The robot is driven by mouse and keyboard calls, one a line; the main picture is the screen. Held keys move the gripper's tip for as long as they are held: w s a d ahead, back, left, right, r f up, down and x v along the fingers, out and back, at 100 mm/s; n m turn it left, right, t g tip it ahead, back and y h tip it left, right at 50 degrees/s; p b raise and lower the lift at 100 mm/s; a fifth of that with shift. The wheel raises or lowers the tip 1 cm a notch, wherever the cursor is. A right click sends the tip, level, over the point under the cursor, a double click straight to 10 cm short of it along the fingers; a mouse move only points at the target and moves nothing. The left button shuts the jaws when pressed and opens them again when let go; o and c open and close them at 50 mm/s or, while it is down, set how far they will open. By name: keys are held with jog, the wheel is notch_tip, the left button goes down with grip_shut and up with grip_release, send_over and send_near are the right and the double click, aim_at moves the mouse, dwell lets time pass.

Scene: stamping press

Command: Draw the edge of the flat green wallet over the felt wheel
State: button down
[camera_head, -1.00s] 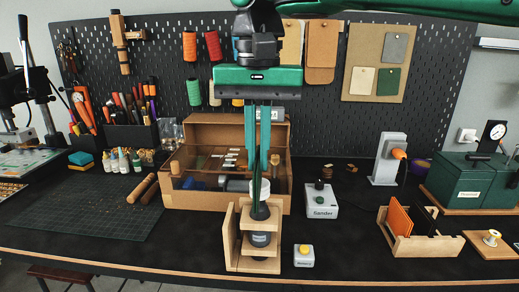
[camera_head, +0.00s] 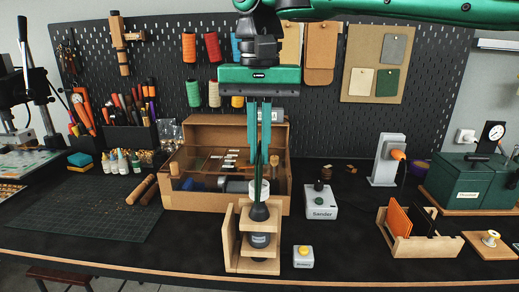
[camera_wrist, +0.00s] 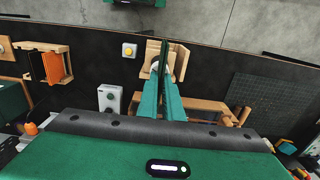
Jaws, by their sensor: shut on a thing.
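My gripper (camera_head: 258,160) points down over the wooden burnishing stand and is shut on the flat green wallet (camera_wrist: 172,58). In the wrist view the wallet is a thin dark green strip, edge-on between the fingertips (camera_wrist: 166,85). In the head view only a narrow green edge of it shows below the fingers. The pale felt wheel (camera_head: 264,188) stands upright on a dark cone at the top of the stand (camera_head: 232,240). The wallet overlaps the wheel in the head view; I cannot tell whether they touch. In the wrist view the wallet partly hides the wheel.
A yellow-button box (camera_head: 303,257) is right of the stand, with the sander control box (camera_head: 320,204) behind it. A wooden case (camera_head: 195,201) with a clear front stands behind. A rack (camera_head: 421,246) with orange and dark panels is at right.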

aim_at(260, 144)
jog(key=shift+w, duration=0.15)
jog(key=shift+w, duration=1.3)
jog(key=shift+w, duration=0.15)
jog(key=shift+w, duration=1.2)
notch_tip(260, 144, up, 7)
